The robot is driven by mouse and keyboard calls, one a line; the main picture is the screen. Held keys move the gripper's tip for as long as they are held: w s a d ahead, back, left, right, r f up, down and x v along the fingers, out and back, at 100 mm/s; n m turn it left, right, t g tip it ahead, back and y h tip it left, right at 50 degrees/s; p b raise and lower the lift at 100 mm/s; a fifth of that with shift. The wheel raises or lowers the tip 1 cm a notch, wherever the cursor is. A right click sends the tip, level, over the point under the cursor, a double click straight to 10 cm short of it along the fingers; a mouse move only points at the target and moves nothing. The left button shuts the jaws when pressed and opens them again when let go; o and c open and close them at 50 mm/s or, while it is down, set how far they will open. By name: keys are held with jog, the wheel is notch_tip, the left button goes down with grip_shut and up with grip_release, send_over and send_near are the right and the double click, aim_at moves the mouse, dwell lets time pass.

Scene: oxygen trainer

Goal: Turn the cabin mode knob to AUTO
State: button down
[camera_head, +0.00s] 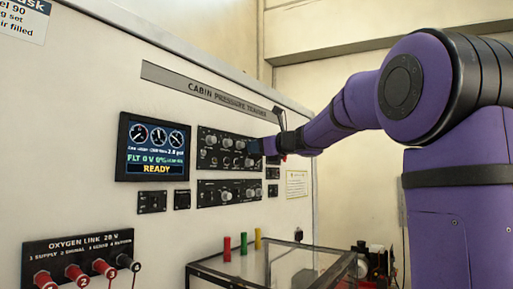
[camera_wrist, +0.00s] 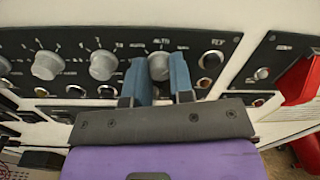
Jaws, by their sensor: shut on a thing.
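The cabin mode knob (camera_wrist: 158,66) is a round grey knob on the upper black panel, with partly readable lettering above it that looks like AUTO. It sits between the two blue fingertips of my gripper (camera_wrist: 159,80) in the wrist view. My gripper is shut on this knob, one finger on each side. In the head view my gripper (camera_head: 262,147) reaches the right end of the upper panel (camera_head: 222,158), and the held knob is hidden behind it. The knob's exact pointer direction cannot be read.
Two more grey knobs (camera_wrist: 103,65) and (camera_wrist: 47,65) stand left of the held one. A display reading READY (camera_head: 153,148) and a glass-topped case (camera_head: 270,268) are nearby.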

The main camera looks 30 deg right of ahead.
jog(key=shift+f+n+y, duration=0.1)
jog(key=shift+n+y, duration=0.05)
jog(key=shift+n, duration=4.5)
jog(key=shift+f+n+y, duration=0.1)
jog(key=shift+n+y, duration=0.05)
jog(key=shift+n, duration=4.5)
jog(key=c, duration=1)
grip_release()
jog(key=shift+s, duration=0.1)
jog(key=v, duration=1)
jog(key=shift+s+d, duration=0.15)
jog(key=shift+s, duration=0.15)
